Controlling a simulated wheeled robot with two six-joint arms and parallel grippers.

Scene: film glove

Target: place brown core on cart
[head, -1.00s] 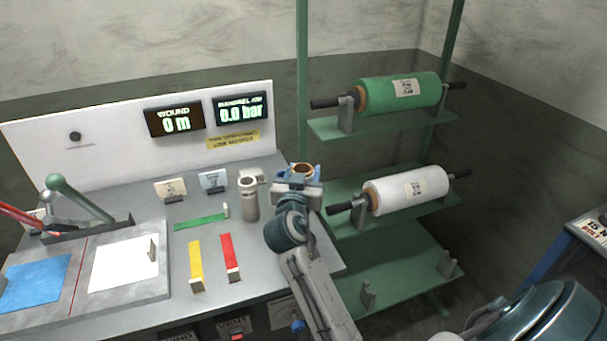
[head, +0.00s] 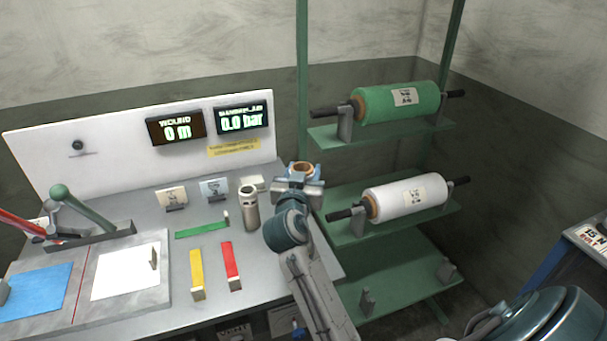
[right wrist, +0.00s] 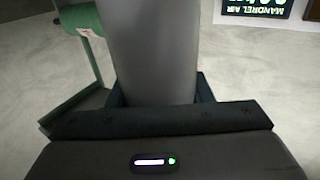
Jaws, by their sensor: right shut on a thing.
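A short core with a brown ring-shaped top (head: 303,168) is at the far right end of the grey bench. My right gripper (head: 300,184) is shut on it, with blue fingertips on either side. The gripper hides its lower part, so I cannot tell whether it touches anything below. In the right wrist view a broad cylinder (right wrist: 150,50) stands between the fingers and looks grey there. A blue-framed stand (head: 565,262) with a white sign is cut off at the right edge; I cannot tell whether it is the cart. My left gripper is not in view.
A grey metal cylinder (head: 249,210) stands on the bench left of my right gripper. Green, yellow and red strips lie near it. A green rack (head: 385,268) on the right holds a green roll (head: 385,103) and a white roll (head: 420,195). Its lowest shelf holds no roll.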

